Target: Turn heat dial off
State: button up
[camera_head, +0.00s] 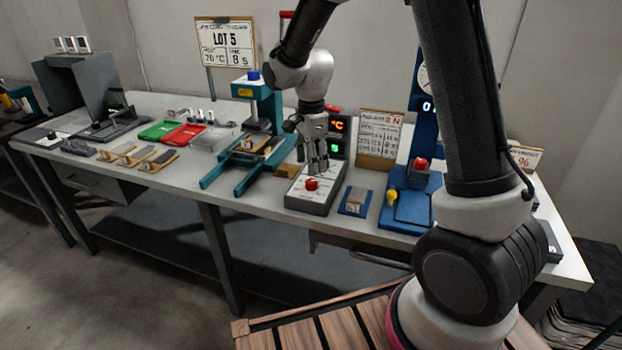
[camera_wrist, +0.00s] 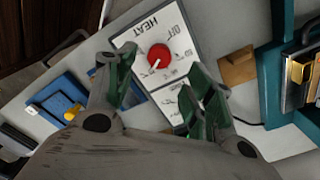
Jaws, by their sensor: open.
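The heat dial is a round red knob (camera_head: 312,184) on the white face of a grey control box (camera_head: 313,203) on the bench. In the wrist view the red knob (camera_wrist: 159,57) sits on the panel marked HEAT (camera_wrist: 140,37), which appears upside down. A white pointer mark on the knob points to the lower left there. My gripper (camera_head: 316,166) is above the box, near the knob. In the wrist view my gripper (camera_wrist: 158,84) has its green-padded fingers spread, empty, with the knob between and beyond them.
A lit display (camera_head: 337,133) stands behind the box. A teal press (camera_head: 262,108) is to the left and a blue stand (camera_head: 408,205) to the right. A LOT 5 sign (camera_head: 226,43) stands behind.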

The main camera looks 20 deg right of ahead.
aim_at(311, 181)
notch_tip(311, 181, down, 6)
jog(key=shift+f, duration=0.2)
jog(key=c, duration=1)
